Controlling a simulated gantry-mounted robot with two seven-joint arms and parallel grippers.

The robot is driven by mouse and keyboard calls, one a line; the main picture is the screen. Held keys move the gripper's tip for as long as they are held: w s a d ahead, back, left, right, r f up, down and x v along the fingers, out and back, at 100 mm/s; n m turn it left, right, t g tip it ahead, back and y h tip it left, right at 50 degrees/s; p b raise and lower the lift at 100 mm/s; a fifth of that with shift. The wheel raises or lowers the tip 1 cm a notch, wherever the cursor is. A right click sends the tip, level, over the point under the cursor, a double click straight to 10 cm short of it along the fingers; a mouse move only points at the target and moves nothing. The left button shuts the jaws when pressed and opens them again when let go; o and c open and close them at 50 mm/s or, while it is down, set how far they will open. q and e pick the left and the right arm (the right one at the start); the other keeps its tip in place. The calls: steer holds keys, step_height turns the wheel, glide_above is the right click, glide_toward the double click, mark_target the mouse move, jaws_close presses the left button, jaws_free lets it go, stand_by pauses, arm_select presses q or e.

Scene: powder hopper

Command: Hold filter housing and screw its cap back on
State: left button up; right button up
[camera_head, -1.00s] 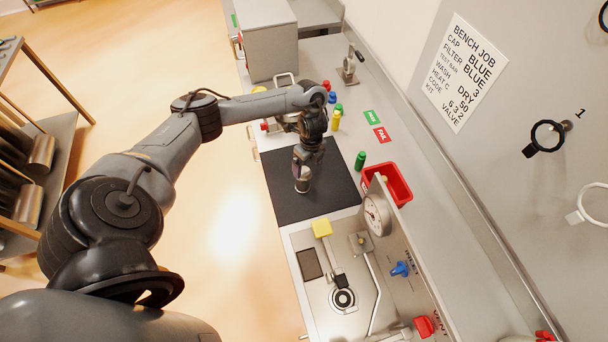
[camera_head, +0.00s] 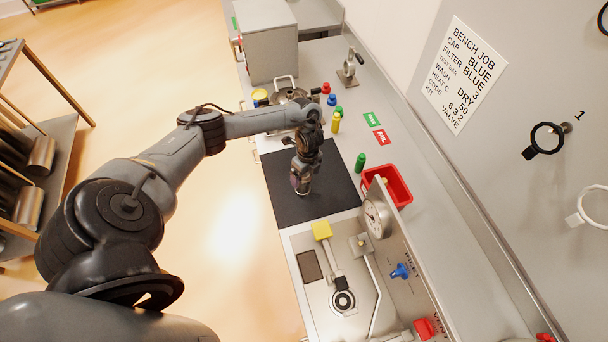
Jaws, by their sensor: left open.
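My left gripper (camera_head: 301,184) is open and points down over the black mat (camera_head: 283,208) on the bench. A small pale item shows just at its fingertips, mostly hidden, and I cannot tell whether it is the filter housing. A blue cap (camera_head: 332,99) stands farther back on the bench, between a red cap (camera_head: 326,88) and a green one (camera_head: 339,110). I do not see the housing clearly anywhere else. My right gripper is not in view.
A red bin (camera_head: 398,185) and a green cylinder (camera_head: 360,162) stand right of the mat. A pot (camera_head: 285,93) stands behind my left arm.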

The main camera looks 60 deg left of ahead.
mark_target(306, 176)
arm_select(q)
steer(key=c, duration=1.2)
steer(key=shift+o, duration=0.2)
steer(key=shift+r, duration=0.2)
steer(key=shift+r, duration=0.55)
steer(key=r, duration=0.3)
steer(key=shift+d+r, duration=0.2)
steer(key=shift+d, duration=0.15)
steer(key=d+r+p, duration=0.4)
steer(key=d+r, duration=0.2)
steer(key=d, duration=0.5)
steer(key=shift+s, duration=0.25)
